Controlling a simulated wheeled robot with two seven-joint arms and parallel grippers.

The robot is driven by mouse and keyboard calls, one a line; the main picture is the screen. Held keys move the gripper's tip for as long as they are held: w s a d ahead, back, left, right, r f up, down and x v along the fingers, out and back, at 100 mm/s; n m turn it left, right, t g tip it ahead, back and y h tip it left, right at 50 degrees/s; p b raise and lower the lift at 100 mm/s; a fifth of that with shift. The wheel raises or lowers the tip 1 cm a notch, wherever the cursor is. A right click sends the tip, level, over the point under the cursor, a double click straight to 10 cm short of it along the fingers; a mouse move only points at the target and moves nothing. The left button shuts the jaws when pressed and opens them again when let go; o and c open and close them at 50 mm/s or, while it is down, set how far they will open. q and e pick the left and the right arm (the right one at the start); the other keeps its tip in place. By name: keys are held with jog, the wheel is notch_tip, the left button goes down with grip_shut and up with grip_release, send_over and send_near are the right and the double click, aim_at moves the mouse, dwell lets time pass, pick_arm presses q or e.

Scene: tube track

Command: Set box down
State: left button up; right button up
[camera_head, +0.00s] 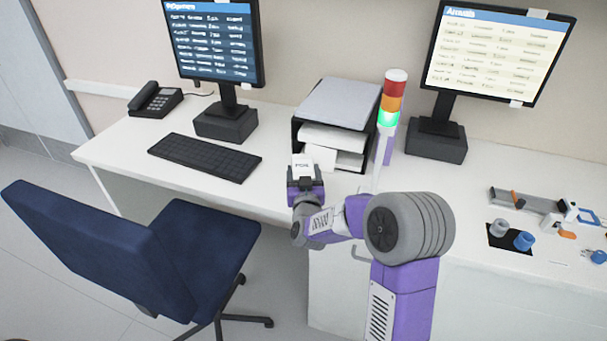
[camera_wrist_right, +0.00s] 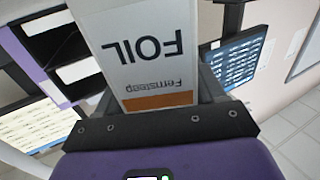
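A white box (camera_head: 302,162) is held upright in my right gripper (camera_head: 304,180), near the front edge of the white desk (camera_head: 265,200). In the right wrist view the box (camera_wrist_right: 140,45) shows the word FOIL and an orange band at its near end. The fingers lie on both sides of it. Whether the box touches the desk cannot be told; it appears above it. My left gripper is out of view.
A black paper tray (camera_head: 328,132) and a signal light (camera_head: 391,112) lit green stand just behind the box. A keyboard (camera_head: 204,157) lies to the left. Two monitors stand at the back. A blue chair (camera_head: 190,260) is in front. Tools lie at the right.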

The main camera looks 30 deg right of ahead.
jog(key=o, duration=0.4)
jog(key=shift+s+r+p, duration=0.1)
jog(key=shift+r+p, duration=0.2)
jog(key=shift+p, duration=0.15)
jog(key=v, duration=1.2)
jog(key=shift+f, duration=0.1)
